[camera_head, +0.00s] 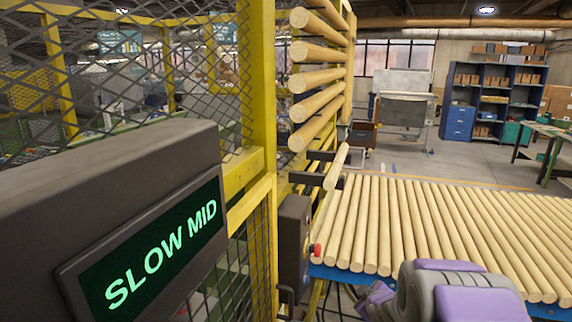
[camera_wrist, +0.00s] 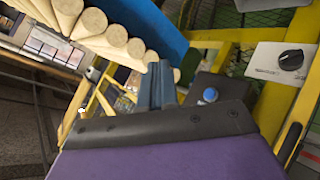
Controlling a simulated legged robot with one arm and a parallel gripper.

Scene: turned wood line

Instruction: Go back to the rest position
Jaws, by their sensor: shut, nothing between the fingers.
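My gripper (camera_wrist: 160,72) shows in the wrist view with its two grey-blue fingers together and nothing between them. It points toward the blue conveyor side rail (camera_wrist: 150,25) and a dark box with a blue button (camera_wrist: 209,95). I cannot tell from this view whether the fingertips touch anything. In the head view my purple and grey arm is at the bottom right, in front of the conveyor's near edge. The gripper's fingers cannot be made out clearly there.
Turned wood rods (camera_head: 400,225) cover the conveyor. More rods stick out from a yellow rack (camera_head: 350,70). A display reading "SLOW MID" (camera_head: 150,250) stands at left before a mesh fence (camera_head: 150,60). A dark box has a red button (camera_head: 316,249). A grey panel (camera_wrist: 283,62) carries a black knob.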

